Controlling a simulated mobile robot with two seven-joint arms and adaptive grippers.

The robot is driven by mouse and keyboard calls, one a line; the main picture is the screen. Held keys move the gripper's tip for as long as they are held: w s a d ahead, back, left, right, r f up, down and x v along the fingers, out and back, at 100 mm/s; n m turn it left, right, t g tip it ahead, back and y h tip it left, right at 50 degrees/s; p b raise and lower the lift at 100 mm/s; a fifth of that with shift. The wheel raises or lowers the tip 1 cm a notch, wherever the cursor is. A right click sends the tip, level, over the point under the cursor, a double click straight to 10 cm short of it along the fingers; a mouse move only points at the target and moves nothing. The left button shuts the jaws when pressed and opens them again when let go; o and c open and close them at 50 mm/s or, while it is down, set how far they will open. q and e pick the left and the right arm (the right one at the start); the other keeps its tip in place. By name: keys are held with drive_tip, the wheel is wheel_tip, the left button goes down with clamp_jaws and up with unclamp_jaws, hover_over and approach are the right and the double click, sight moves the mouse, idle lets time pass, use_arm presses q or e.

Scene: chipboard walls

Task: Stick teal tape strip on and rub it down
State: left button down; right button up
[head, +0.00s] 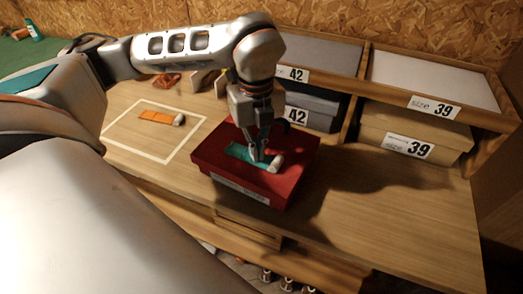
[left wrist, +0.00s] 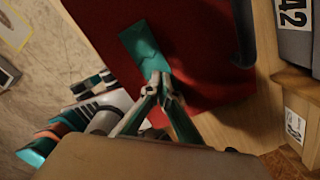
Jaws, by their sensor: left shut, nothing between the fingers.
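A teal tape strip (head: 237,151) lies on the lid of a red box (head: 218,141), with a white piece (head: 276,163) at its right end. In the left wrist view the teal strip (left wrist: 140,42) lies on the red lid (left wrist: 205,35). My left gripper (head: 257,157) points down over the strip with its fingers shut and nothing between them. Its fingertips (left wrist: 160,80) are at the strip, touching it or very close; I cannot tell which. They hide part of the strip. My right gripper is not in view.
An orange strip (head: 156,116) with a white end lies inside a white outlined square (head: 116,142) on the wooden table (head: 390,220). Behind stands a shelf with boxes marked 42 (head: 314,107) and 39 (head: 420,130). The table right of the red box is clear.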

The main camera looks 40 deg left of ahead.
sight(232, 148)
use_arm(q)
drive_tip(key=shift+s+a, duration=0.15)
drive_tip(key=shift+a, duration=0.7)
drive_tip(key=shift+s+a, duration=0.1)
drive_tip(key=shift+a, duration=0.7)
drive_tip(key=shift+s+a+p, duration=0.15)
drive_tip(key=shift+a, duration=0.85)
drive_tip(key=shift+s+a+p, duration=0.1)
drive_tip(key=shift+a+p, duration=0.05)
drive_tip(key=shift+a, duration=0.8)
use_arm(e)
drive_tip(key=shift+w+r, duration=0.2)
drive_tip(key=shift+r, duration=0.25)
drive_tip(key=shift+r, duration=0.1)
